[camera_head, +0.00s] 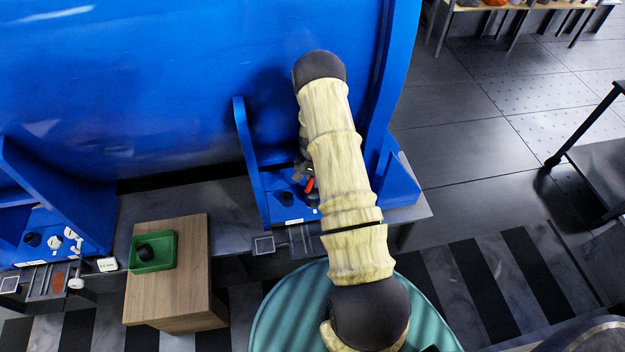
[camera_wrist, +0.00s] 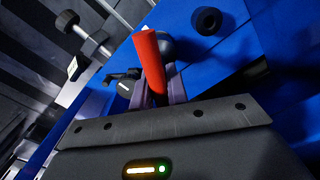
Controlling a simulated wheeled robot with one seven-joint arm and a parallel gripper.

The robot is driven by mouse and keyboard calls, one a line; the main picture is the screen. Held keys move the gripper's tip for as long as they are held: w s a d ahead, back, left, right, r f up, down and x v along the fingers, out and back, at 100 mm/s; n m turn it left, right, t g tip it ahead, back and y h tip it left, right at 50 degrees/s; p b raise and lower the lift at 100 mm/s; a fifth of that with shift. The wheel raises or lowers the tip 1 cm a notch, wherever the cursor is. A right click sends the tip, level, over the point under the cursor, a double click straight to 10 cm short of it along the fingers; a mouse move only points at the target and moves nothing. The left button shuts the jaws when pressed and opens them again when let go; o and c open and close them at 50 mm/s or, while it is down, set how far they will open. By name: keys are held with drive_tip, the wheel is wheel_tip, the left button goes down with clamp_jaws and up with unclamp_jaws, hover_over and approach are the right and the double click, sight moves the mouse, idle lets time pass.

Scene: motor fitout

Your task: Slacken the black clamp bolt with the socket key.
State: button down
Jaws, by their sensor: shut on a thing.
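The socket key shows as a red handle (camera_wrist: 150,60) in the wrist view, and as a small red piece (camera_head: 309,185) beside my arm in the head view. My gripper (camera_wrist: 168,85) is shut on it; its jaws stand on either side of the handle's lower part. The key's working end is hidden. A black round part (camera_wrist: 206,20) with a dark centre sits on the blue surface, apart from the handle. A dark rounded part lies partly hidden behind the handle. I cannot tell which black part is the clamp bolt.
A blue motor housing (camera_head: 150,80) fills the back, with a blue foot (camera_head: 390,190) around my gripper. A metal rod with black knobs (camera_wrist: 67,20) is at the wrist view's left. A wooden cabinet (camera_head: 190,290) bears a green tray (camera_head: 168,262). Striped floor lies in front.

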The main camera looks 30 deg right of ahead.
drive_tip(key=shift+f+b, duration=0.9)
drive_tip(key=shift+f, duration=0.45)
idle(0.6)
drive_tip(key=shift+n, duration=2.8)
drive_tip(key=shift+p, duration=0.3)
